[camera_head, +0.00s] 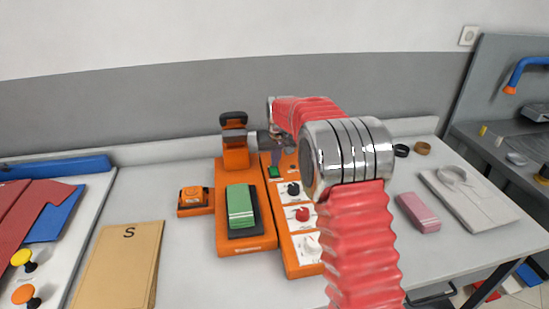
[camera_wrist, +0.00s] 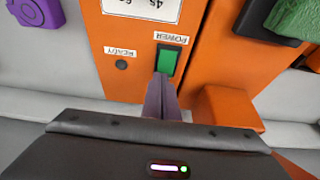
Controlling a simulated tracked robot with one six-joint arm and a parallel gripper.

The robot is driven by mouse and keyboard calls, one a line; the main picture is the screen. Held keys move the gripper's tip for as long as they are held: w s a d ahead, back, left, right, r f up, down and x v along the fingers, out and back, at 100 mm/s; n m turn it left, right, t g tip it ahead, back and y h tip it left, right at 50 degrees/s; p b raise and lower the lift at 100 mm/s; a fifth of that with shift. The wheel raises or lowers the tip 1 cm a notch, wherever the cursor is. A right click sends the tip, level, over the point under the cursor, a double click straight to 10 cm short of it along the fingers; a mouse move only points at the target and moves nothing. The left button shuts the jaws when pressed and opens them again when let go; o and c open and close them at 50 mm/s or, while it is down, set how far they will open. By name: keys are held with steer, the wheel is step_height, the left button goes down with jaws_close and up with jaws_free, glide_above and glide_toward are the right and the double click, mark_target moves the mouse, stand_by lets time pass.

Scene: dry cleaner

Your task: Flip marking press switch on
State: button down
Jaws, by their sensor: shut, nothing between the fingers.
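The marking press (camera_head: 245,205) is orange, with a green pad on its bed, and stands on the table with an orange control panel (camera_head: 305,245) along its right side. The green power switch (camera_head: 274,172) is at the panel's far end. In the wrist view the switch (camera_wrist: 170,58) sits in a black frame beside an upside-down POWER label. My gripper's purple fingers (camera_wrist: 161,82) are shut and empty, their tips at the switch's near end, overlapping its lower edge. I cannot tell whether they touch it, nor which way the rocker is tilted.
A dark READY lamp (camera_wrist: 121,65) is left of the switch in the wrist view. An orange block (camera_wrist: 228,108) is close right of my fingers. Three knobs line the panel in the head view. A pink block (camera_head: 418,212) and a folded shirt (camera_head: 470,198) lie right.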

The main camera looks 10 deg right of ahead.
steer(key=shift+w+f, duration=0.15)
steer(key=shift+f, duration=0.1)
stand_by(0.4)
steer(key=shift+s+r, duration=0.2)
steer(key=shift+s, duration=0.65)
steer(key=shift+r, duration=0.1)
steer(key=shift+w+r, duration=0.2)
steer(key=shift+r, duration=0.45)
step_height(320, 180, up, 12)
steer(key=shift+w+r, duration=0.15)
steer(key=shift+w, duration=0.15)
steer(key=shift+w, duration=0.1)
